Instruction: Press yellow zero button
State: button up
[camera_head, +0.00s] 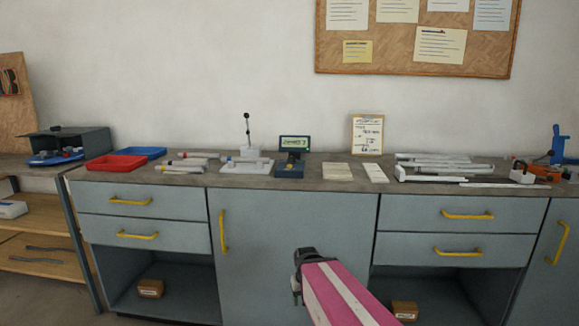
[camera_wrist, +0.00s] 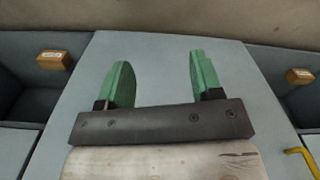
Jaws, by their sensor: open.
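A small device with a lit green display (camera_head: 294,143) and a dark blue base (camera_head: 289,170) stands on the grey bench top, near the middle. A yellow button cannot be made out for certain at this size. My gripper (camera_head: 304,262) is low in front of the cabinet, below the bench top and well apart from the device. In the wrist view my gripper (camera_wrist: 160,82) shows two green fingers spread wide with nothing between them. The wrist view faces the grey cabinet door and does not show the device.
A white fixture with a black-knobbed lever (camera_head: 246,130) stands left of the device. Red tray (camera_head: 115,163), pale tiles (camera_head: 337,171) and white bars (camera_head: 440,168) lie on the bench. Yellow handles (camera_head: 223,232) stick out from the cabinet (camera_head: 270,240). Space before the cabinet looks free.

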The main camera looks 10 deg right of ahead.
grip_shut()
dwell(1.6)
